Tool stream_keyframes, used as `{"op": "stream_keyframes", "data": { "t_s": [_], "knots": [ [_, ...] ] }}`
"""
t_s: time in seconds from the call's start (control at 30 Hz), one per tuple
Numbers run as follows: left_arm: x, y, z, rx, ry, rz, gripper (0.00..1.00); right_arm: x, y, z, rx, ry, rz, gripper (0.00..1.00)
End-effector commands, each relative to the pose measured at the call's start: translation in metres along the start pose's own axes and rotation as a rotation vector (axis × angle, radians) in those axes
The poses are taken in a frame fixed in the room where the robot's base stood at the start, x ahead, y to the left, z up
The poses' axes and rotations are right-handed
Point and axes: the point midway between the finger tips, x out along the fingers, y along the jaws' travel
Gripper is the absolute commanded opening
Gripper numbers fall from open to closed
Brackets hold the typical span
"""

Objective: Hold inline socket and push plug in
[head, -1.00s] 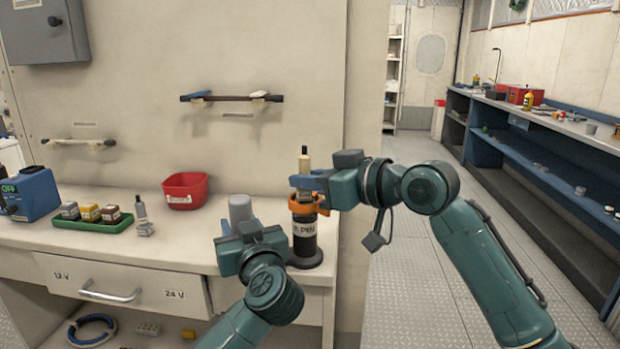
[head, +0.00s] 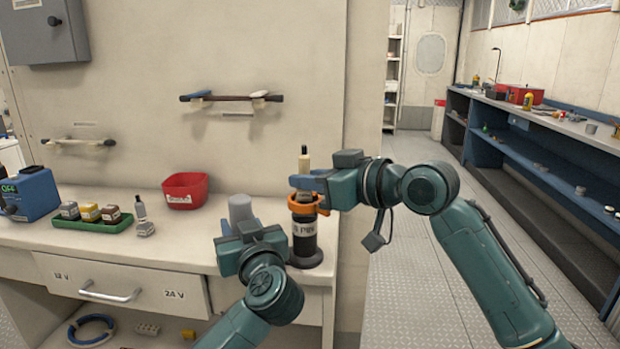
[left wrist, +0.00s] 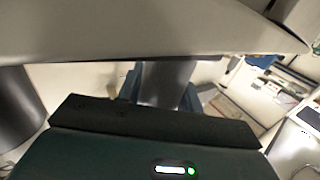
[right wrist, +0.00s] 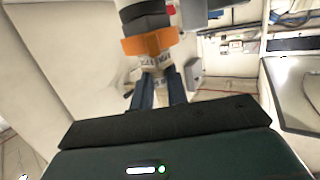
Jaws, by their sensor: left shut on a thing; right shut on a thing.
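A dark upright cylinder labelled "5 PIN" (head: 305,232) stands on a round base at the bench's right end. An orange collar (head: 305,204) sits around its top; the collar also shows in the right wrist view (right wrist: 150,40). My right gripper (head: 304,184) is shut just above the collar on a pale cylindrical piece (head: 304,163) with a dark tip. The piece stands upright in line with the cylinder; I cannot tell how deep it sits. My left gripper (head: 243,225) is shut on a plain grey cylinder (head: 240,208), left of the dark one. The grey cylinder fills its fingers in the left wrist view (left wrist: 168,80).
On the bench stand a red bin (head: 185,191), a green tray (head: 93,222) of small blocks, a small grey fitting (head: 145,228) and a blue device (head: 30,193). A rail (head: 231,98) is on the wall. The aisle on the right is clear.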

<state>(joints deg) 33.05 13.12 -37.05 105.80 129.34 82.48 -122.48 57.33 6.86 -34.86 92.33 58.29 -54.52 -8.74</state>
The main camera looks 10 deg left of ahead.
Motion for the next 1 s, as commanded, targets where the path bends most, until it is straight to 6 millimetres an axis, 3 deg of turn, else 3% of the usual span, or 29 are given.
{"op": "stream_keyframes", "data": {
  "t_s": [0.03,1.0],
  "knots": [
    [0.0005,-0.0004,-0.0046,-0.007,0.011,0.000,0.03,0.0050,-0.0015,0.0168,0.012,-0.039,-0.008,0.00],
    [-0.0001,0.0001,-0.0052,-0.007,0.014,0.002,0.03,0.0063,0.0011,0.0220,0.015,-0.051,-0.007,0.00]
  ]
}}
